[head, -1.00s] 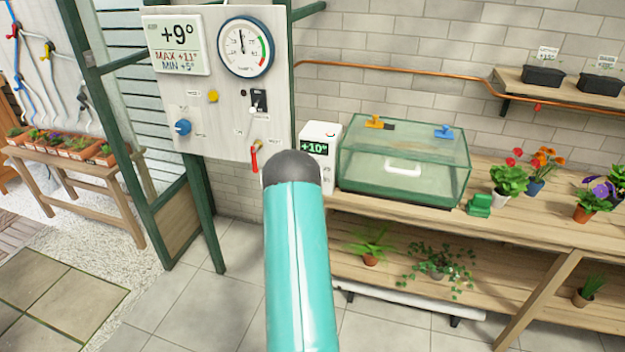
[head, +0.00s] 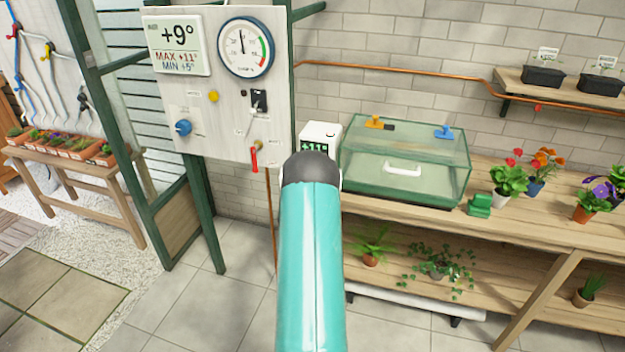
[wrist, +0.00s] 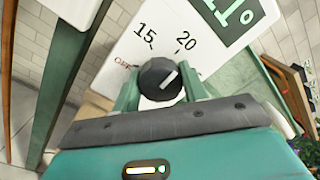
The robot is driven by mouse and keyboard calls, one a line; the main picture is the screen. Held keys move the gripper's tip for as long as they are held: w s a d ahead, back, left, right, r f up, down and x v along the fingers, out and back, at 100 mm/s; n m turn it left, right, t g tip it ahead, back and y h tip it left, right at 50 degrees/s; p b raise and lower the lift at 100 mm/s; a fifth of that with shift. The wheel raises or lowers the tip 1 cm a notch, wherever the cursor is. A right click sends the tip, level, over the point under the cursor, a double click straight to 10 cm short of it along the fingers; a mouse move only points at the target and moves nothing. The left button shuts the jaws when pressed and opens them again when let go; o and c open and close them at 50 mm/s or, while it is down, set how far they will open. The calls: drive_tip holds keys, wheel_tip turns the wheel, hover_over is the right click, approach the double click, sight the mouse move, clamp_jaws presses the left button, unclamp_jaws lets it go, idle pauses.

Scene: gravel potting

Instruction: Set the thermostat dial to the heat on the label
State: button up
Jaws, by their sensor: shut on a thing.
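The thermostat is a white box (head: 321,134) at the left end of the bench, and its green display reads +11°. In the wrist view its dark round dial (wrist: 161,79) has a white pointer line aimed up and right, roughly at the 20 mark. The marks 15, 20 and a red OFF show on the white face (wrist: 140,60). My gripper (wrist: 161,88) has its green fingers on both sides of the dial, shut on it. In the head view my arm hides the dial and gripper. Small labels (head: 548,53) stand over dark planters on the wall shelf, too small to read.
A green glass case (head: 405,165) stands right of the thermostat, with flower pots (head: 508,177) farther right on the bench. A control board (head: 215,110) with gauge, switch and red lever hangs to the left. The tiled floor in front is clear.

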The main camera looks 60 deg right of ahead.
drive_tip(key=shift+m, duration=0.3)
drive_tip(key=o, duration=1)
drive_tip(key=s+a, duration=0.2)
drive_tip(key=a, duration=1.1)
drive_tip(key=shift+a+f, duration=0.2)
drive_tip(key=shift+a, duration=0.15)
